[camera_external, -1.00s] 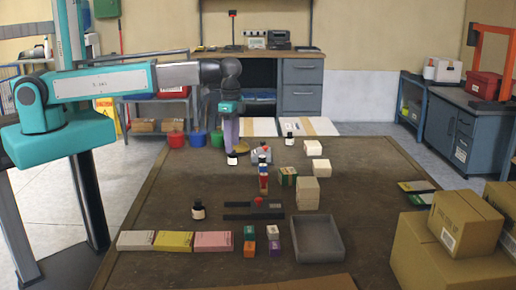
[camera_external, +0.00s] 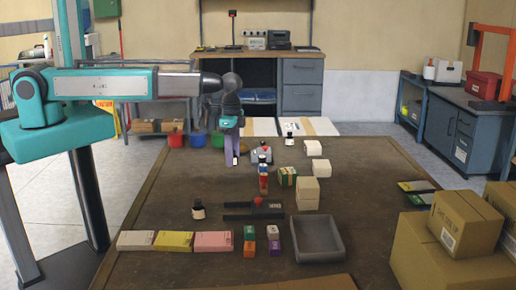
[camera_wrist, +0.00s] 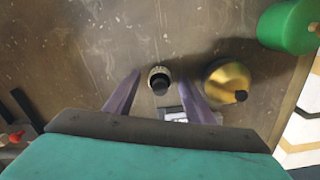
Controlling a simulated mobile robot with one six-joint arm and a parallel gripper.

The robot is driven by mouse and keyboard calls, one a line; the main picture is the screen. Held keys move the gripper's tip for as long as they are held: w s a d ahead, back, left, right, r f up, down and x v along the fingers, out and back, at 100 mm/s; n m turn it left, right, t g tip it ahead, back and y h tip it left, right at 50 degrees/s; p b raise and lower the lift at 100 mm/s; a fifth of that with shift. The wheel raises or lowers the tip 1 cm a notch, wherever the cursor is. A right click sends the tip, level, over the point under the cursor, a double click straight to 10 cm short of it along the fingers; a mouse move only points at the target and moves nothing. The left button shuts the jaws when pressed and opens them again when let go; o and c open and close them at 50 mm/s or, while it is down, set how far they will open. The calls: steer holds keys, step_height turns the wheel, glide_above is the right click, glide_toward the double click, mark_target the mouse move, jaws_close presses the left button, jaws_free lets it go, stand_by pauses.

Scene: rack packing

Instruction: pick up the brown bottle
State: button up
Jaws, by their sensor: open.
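A small dark bottle with a pale label (camera_external: 235,161) stands upright near the far left of the table, mostly hidden by my fingers. I take it for the brown bottle, though its brown colour is hard to tell. In the wrist view its black cap (camera_wrist: 160,86) shows from above. My gripper (camera_external: 231,158) is open and points down, low over the table at this bottle. In the wrist view the two purple fingers of my gripper (camera_wrist: 150,77) lie on either side of the bottle. I cannot tell whether they touch it.
A round gold object (camera_wrist: 226,80) stands just right of the fingers in the wrist view, with a green cylinder (camera_wrist: 287,27) beyond. Similar dark bottles stand nearer the front (camera_external: 198,210) and at the back (camera_external: 289,139). A grey tray (camera_external: 318,258) and several small boxes occupy the front.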

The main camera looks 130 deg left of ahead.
stand_by(0.3)
steer(key=c, duration=1.2)
steer(key=shift+o, duration=0.2)
steer(key=shift+r, duration=0.15)
steer(key=shift+r+b, duration=1.15)
steer(key=shift+r, duration=3.75)
